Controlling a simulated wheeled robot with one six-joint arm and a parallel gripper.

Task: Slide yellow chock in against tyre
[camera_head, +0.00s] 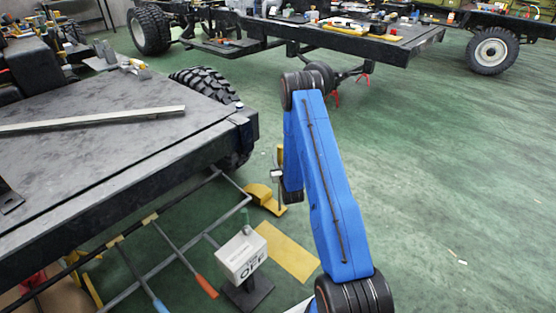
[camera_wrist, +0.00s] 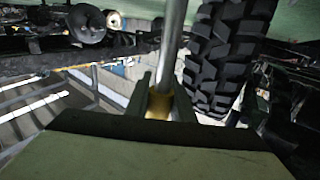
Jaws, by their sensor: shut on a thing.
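The yellow chock (camera_head: 258,193) sits on the green floor beside the chassis corner, with an upright handle above its base. My gripper (camera_head: 280,173) is shut on the handle; in the wrist view my gripper (camera_wrist: 160,92) has its two fingers around a yellow collar (camera_wrist: 160,105) with a grey metal rod (camera_wrist: 170,45) rising above it. The black treaded tyre (camera_head: 205,82) is partly hidden by the chassis deck, and its lower part shows near the chock. In the wrist view the tyre (camera_wrist: 226,50) stands right of the rod. Whether chock and tyre touch cannot be told.
A yellow floor patch (camera_head: 289,252) and a white box marked OFF (camera_head: 242,256) on a dark stand are just in front of the chock. The chassis deck (camera_head: 120,115) overhangs at left. Open green floor (camera_head: 460,190) lies right.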

